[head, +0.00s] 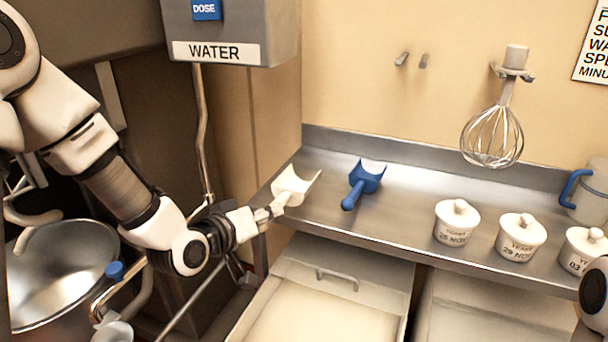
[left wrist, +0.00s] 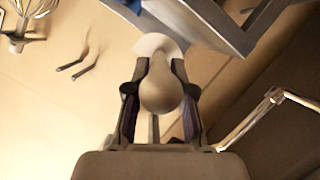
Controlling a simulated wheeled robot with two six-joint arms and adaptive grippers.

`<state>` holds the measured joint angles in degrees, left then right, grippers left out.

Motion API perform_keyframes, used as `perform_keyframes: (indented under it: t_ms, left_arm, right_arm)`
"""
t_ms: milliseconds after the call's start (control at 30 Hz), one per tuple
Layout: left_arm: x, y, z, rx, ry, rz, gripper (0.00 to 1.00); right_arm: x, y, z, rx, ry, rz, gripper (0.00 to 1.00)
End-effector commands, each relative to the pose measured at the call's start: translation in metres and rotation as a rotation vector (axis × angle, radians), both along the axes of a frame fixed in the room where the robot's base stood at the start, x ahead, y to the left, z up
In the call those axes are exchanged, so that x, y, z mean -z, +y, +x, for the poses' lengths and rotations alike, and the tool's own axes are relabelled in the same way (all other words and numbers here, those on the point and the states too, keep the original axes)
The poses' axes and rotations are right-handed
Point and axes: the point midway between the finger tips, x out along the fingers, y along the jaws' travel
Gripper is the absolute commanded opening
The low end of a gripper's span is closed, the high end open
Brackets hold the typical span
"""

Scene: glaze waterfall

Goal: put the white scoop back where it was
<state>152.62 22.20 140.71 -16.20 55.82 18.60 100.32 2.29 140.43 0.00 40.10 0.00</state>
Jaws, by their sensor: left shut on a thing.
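The white scoop (head: 294,186) is at the left end of the steel shelf (head: 323,229), its open end toward the back right. My left gripper (head: 264,215) is shut on its handle. In the left wrist view the rounded handle end of the white scoop (left wrist: 161,86) sits between the two fingers of my left gripper (left wrist: 158,110). I cannot tell whether the scoop touches the shelf or is just above it. A blue scoop (head: 366,180) lies on the shelf to its right. A dark part of my right arm shows at the right edge, but its gripper is not visible.
Several lidded white pots (head: 457,222) stand along the shelf to the right. A whisk (head: 492,136) hangs on the wall beside two empty pegs (head: 402,59). A flour bin (head: 335,268) is below the shelf. A steel bowl (head: 60,275) is at lower left, and a water dispenser (head: 231,28) is above.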

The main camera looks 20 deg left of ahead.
Motion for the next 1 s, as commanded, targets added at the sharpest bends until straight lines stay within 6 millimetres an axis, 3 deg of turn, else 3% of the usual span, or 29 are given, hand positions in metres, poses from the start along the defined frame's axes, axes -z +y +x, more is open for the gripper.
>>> perform_keyframes:
  t_ms: [33,100,300,500,767,1000]
  left_arm:
    - [-0.009,-0.001,0.004,0.003,0.008,0.001,0.00]
    - [0.002,-0.003,0.029,0.004,-0.002,0.006,0.00]
    - [0.007,-0.007,0.091,0.004,-0.002,0.004,0.00]
    - [0.012,-0.010,0.132,0.003,-0.002,0.000,0.00]
    - [0.047,-0.010,0.135,0.002,0.002,-0.001,0.00]
    - [0.050,-0.010,0.135,0.002,0.000,-0.002,0.00]
  right_arm:
    - [-0.025,0.000,0.000,0.000,-0.001,0.000,0.40]
    - [-0.013,0.000,0.001,0.000,-0.002,0.000,0.40]
    - [-0.021,0.000,0.000,0.000,0.000,0.000,0.40]
    - [-0.026,0.000,0.000,0.000,0.000,0.000,0.40]
    - [-0.030,0.000,0.000,0.000,0.000,0.000,0.40]
    - [-0.029,0.000,0.000,0.000,0.000,0.000,0.40]
